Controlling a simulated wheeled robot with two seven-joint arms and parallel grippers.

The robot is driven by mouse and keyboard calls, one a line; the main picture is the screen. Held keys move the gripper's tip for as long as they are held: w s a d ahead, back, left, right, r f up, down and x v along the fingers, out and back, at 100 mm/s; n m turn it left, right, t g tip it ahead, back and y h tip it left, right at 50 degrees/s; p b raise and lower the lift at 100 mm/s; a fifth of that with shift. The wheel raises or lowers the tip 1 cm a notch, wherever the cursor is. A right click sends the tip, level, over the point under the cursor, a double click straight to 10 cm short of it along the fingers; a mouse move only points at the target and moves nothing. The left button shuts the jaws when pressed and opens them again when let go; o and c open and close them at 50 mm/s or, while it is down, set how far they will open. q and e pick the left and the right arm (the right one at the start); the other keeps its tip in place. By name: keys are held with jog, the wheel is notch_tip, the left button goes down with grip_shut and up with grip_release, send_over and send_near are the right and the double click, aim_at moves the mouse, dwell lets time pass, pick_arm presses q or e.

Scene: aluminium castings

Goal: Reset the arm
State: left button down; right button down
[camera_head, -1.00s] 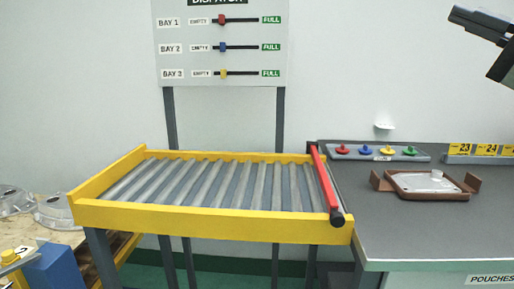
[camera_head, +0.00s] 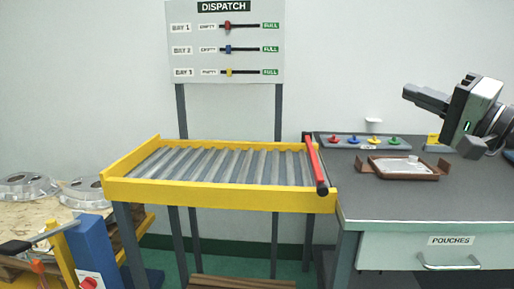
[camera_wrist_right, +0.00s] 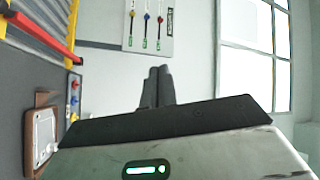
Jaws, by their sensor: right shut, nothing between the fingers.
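My right gripper (camera_head: 412,92) is at the right of the head view, raised above the grey bench and pointing left. Its dark fingers are together and empty. In the right wrist view its two fingers (camera_wrist_right: 157,86) stand side by side with nothing between them. My left gripper is not in view.
A yellow-framed roller conveyor (camera_head: 220,196) with a red bar (camera_head: 316,165) stands left of the grey bench (camera_head: 390,205). A brown tray (camera_head: 403,176) and a row of coloured knobs (camera_head: 365,140) are on the bench. A dispatch board (camera_head: 225,70) stands behind. Castings (camera_head: 28,186) lie left.

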jog(key=s+a+f+n+g+h+p, duration=0.1)
jog(key=a+f+h+p, duration=0.15)
jog(key=f, duration=1.05)
jog(key=a+f+n+g+h+p, duration=0.1)
jog(key=a+f+h, duration=0.25)
jog(key=f, duration=0.85)
pick_arm(q)
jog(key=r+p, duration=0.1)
jog(key=p, duration=0.1)
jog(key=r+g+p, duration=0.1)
jog(key=p, duration=0.1)
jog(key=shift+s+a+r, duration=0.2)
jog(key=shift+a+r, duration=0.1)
pick_arm(e)
jog(key=s+a+f+n+g+h, duration=0.1)
jog(key=s+a+f+n+g, duration=0.1)
jog(key=s+f, duration=0.6)
jog(key=s+a+f+n+g+h, duration=0.1)
jog(key=s+a+f+n, duration=0.2)
jog(key=s+f, duration=0.6)
jog(key=s+a, duration=0.2)
jog(key=s, duration=0.4)
jog(key=shift+a+n+g, duration=0.35)
jog(key=shift+n+g, duration=0.05)
